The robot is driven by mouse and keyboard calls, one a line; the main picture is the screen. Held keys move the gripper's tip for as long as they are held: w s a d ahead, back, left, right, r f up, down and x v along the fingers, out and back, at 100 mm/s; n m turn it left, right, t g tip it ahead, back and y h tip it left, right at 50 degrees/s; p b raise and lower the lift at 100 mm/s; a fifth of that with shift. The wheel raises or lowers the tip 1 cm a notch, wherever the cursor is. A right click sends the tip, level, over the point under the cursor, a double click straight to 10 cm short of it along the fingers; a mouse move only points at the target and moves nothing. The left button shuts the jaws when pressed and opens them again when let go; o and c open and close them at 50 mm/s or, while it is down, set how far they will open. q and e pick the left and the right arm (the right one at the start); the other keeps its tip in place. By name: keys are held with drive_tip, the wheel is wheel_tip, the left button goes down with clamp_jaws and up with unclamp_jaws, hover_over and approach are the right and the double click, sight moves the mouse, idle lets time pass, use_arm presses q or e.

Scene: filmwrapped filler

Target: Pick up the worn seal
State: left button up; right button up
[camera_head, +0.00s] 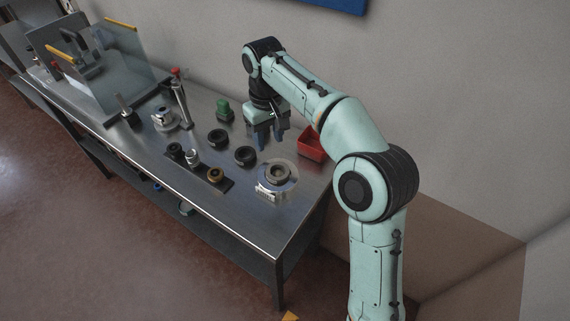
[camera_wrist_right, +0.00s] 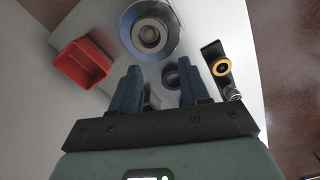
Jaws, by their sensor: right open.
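My right gripper (camera_head: 270,138) is open and empty, pointing down above the table's right part; its two blue fingers also show in the wrist view (camera_wrist_right: 158,70). No ring is clearly marked as the worn seal. A dark ring (camera_head: 277,173) sits on a round metallic holder (camera_head: 289,184) in front of the gripper; the ring also shows in the wrist view (camera_wrist_right: 149,36). Two black rings lie left of the gripper, one nearer (camera_head: 245,156) and one farther (camera_head: 217,138). My left gripper is out of view.
A red bin (camera_head: 312,144) stands right of the gripper, near the wall. A green block (camera_head: 224,110) and a red-topped lever device (camera_head: 180,100) stand farther left. A clear-panelled machine (camera_head: 110,60) fills the table's far left. The metal table (camera_head: 240,216) is bare along its front edge.

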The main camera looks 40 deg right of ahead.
drive_tip(key=b, duration=0.2)
hover_over(270, 174)
wheel_tip(270, 174, down, 8)
drive_tip(key=shift+d+r, duration=0.1)
drive_tip(key=shift+r, duration=0.05)
drive_tip(key=shift+s+f+b, duration=0.1)
drive_tip(key=shift+f+b, duration=0.45)
drive_tip(key=shift+f, duration=2.25)
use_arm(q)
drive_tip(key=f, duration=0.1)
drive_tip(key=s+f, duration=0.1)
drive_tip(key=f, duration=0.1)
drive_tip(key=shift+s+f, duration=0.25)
use_arm(e)
clamp_jaws()
